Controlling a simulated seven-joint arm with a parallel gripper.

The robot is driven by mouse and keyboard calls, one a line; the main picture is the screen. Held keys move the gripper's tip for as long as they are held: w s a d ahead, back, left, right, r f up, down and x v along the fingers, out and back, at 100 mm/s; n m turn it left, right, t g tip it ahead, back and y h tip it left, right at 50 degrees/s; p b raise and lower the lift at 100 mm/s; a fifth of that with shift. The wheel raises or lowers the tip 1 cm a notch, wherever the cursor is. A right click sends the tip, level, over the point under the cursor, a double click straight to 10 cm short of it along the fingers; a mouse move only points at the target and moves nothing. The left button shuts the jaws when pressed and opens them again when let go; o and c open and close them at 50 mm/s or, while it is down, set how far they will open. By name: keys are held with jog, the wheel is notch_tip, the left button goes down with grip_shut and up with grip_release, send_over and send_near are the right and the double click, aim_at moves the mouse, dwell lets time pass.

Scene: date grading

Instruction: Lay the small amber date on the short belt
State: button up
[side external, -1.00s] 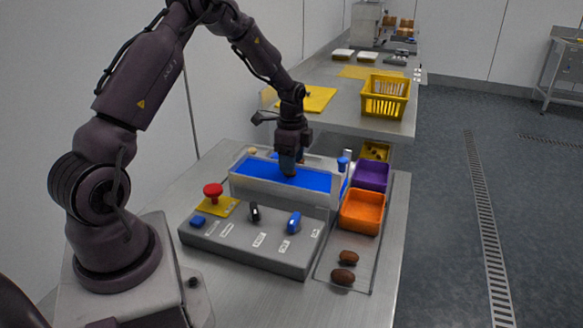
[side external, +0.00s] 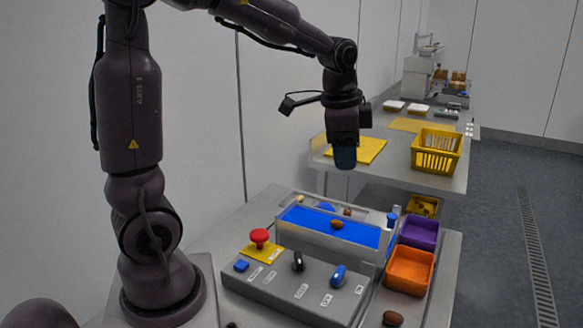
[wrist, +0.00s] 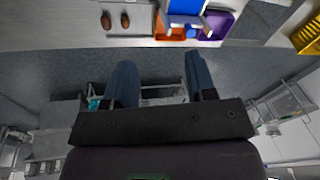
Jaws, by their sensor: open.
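A small brown-amber date (side external: 337,224) lies on the blue short belt (side external: 305,217), near its middle. From its colour alone I cannot be sure that it is the amber one. My gripper (side external: 345,165) is raised well above the belt, apart from the date, with nothing visible in it. In the wrist view my gripper (wrist: 160,78) has its two blue fingers spread with an empty gap. The belt's blue end (wrist: 187,6) shows at the top there. A paler yellowish piece (side external: 300,198) and a brown one (side external: 347,211) show behind the belt.
An orange bin (side external: 410,270) and a purple bin (side external: 419,232) stand right of the belt. A control panel (side external: 290,284) with a red button (side external: 259,237) is in front. Two brown dates (wrist: 115,20) lie beside the bins. A yellow basket (side external: 436,150) stands on the back table.

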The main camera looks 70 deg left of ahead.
jog(key=s+d+r+n+t, duration=0.1)
jog(key=s+d+n, duration=0.1)
jog(key=s+d, duration=0.3)
jog(key=s+d+r+n+t+h, duration=0.1)
jog(key=s+d+n+t, duration=0.1)
jog(key=s+d, duration=0.3)
jog(key=s+n, duration=0.1)
jog(key=s, duration=0.2)
jog(key=shift+s+r, duration=0.25)
jog(key=shift+s, duration=0.05)
